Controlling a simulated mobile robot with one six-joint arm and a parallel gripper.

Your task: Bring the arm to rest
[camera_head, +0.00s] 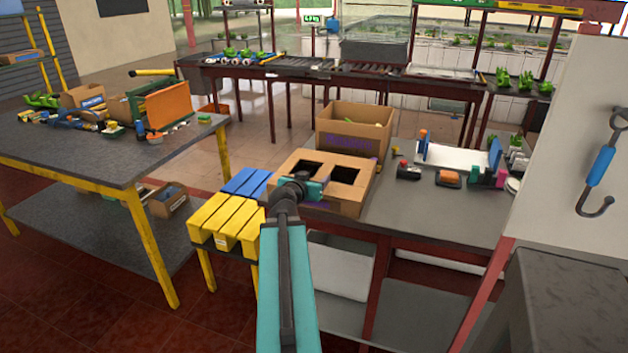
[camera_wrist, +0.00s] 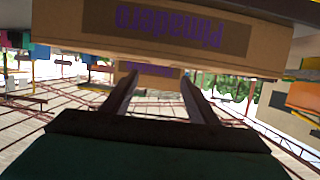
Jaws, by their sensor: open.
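My arm reaches forward from the bottom of the head view, and its wrist is in front of a cardboard box (camera_head: 350,197) with two square openings in its top. In the wrist view the fingers of my gripper (camera_wrist: 160,88) stand apart with nothing between them. In the head view my fingertips are hidden.
The box stands on a grey table (camera_head: 430,215). A second, open cardboard box (camera_head: 352,135) stands behind it. Yellow and blue slats (camera_head: 228,222) are at its left. A workbench (camera_head: 75,145) with tools is further left. A white panel with a blue-handled hook (camera_head: 600,165) is at right.

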